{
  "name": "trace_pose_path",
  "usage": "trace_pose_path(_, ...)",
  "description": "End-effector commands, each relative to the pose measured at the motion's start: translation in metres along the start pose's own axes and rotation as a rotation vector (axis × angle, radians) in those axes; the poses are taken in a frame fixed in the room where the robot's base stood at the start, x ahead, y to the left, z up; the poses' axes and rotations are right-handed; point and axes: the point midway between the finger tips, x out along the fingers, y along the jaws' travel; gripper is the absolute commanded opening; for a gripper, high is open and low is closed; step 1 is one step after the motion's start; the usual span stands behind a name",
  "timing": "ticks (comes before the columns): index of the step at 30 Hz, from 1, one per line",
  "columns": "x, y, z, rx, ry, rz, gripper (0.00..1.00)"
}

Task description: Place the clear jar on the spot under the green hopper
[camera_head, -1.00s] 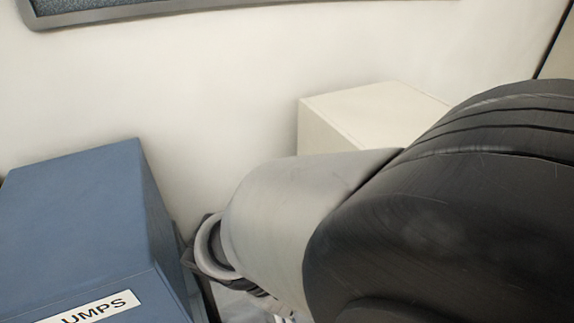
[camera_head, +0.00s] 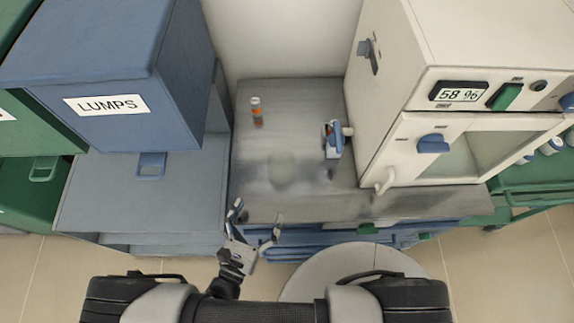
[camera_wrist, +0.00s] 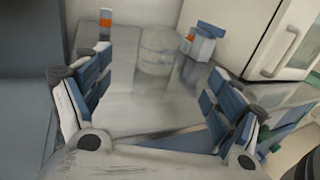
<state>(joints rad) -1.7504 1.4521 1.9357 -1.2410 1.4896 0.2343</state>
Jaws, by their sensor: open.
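The clear jar (camera_wrist: 161,48) stands on the grey metal bench top, faint and see-through, ahead of my fingers in the wrist view. In the head view it is a blurred, nearly invisible shape (camera_head: 284,170). My gripper (camera_head: 258,212) is open and empty at the front edge of the bench, short of the jar. Its spread fingers also show in the wrist view (camera_wrist: 160,72). The green hopper (camera_head: 22,122) is cut off at the left edge of the head view, left of the blue hopper. The spot under it is not clearly seen.
A blue hopper (camera_head: 118,80) labelled LUMPS stands left of the bench (camera_head: 300,100). A small orange-and-white bottle (camera_head: 257,110) and a blue-and-white device (camera_head: 334,138) are on the bench. A white furnace (camera_head: 450,120) reading 58 % stands right.

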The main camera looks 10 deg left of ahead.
Motion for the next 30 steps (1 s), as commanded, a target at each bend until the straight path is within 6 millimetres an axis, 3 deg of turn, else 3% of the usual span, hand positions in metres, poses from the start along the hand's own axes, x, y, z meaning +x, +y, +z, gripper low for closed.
trace_pose_path(4,0.02,-0.001,-0.002,-0.003,-0.001,0.001,0.85)
trace_pose_path(15,0.099,-0.002,-0.002,-0.001,0.0,-0.003,0.85)
trace_pose_path(25,0.127,-0.001,-0.002,-0.002,0.0,-0.001,0.85)
trace_pose_path(30,0.153,-0.004,-0.003,0.0,-0.001,-0.004,0.85)
